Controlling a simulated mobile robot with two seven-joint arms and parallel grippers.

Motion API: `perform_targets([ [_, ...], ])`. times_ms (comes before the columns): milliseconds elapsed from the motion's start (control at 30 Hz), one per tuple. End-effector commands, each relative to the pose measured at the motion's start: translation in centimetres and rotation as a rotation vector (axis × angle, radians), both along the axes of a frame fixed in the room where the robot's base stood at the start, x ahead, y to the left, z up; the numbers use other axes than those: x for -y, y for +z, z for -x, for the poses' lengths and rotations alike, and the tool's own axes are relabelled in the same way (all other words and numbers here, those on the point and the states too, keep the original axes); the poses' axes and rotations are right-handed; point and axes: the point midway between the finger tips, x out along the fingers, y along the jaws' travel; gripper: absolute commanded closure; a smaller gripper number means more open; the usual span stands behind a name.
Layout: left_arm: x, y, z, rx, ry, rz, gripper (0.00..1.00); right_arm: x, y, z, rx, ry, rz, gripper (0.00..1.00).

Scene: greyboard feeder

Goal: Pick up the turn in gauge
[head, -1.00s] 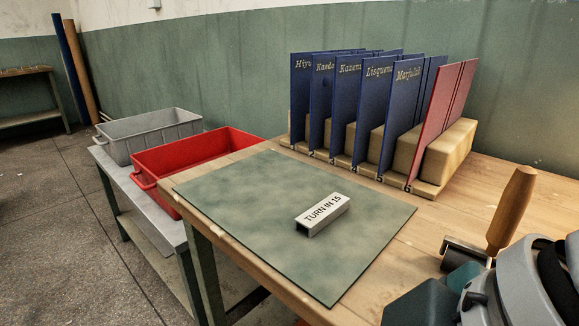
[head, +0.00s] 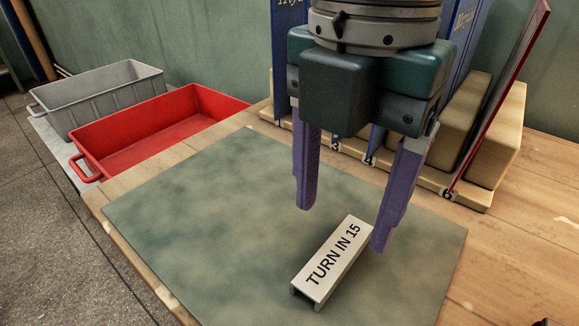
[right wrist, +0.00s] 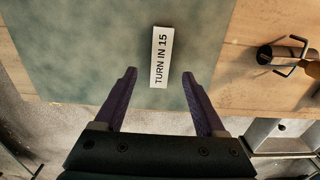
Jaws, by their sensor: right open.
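The turn in gauge (head: 332,262) is a small pale block labelled "TURN IN 15", lying on the green mat (head: 190,210). It also shows in the right wrist view (right wrist: 161,58), just beyond the fingertips and roughly midway between them. My right gripper (head: 340,230) has purple fingers, points downward and is open and empty. In the head view it hangs above and behind the gauge, with its right fingertip close to the gauge's far end. In the right wrist view the open fingertips (right wrist: 160,78) are apart on either side of the gauge's near end. My left gripper is not in view.
A red bin (head: 165,133) and a grey bin (head: 100,95) stand at the left. A wooden rack (head: 465,196) with blue boards and a red board (head: 505,90) is behind my gripper. A tool (right wrist: 285,55) lies right of the mat in the right wrist view.

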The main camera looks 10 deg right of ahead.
Motion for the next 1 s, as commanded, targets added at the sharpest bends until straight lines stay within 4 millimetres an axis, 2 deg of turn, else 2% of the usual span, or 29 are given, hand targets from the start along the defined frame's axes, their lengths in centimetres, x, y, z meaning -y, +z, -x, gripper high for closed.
perform_targets([
  [167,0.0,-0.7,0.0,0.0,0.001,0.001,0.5,0.1,-1.8,0.1,0.0,0.0,0.0,0.28],
  [400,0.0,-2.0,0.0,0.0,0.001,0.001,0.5,0.3,-5.5,0.2,0.001,-0.001,0.0,0.28],
  [667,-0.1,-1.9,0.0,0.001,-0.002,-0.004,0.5,0.2,-5.6,0.2,0.003,0.0,-0.001,0.29],
  [1000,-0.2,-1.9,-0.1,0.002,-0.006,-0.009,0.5,0.2,-5.6,0.2,0.003,0.0,-0.001,0.67],
])
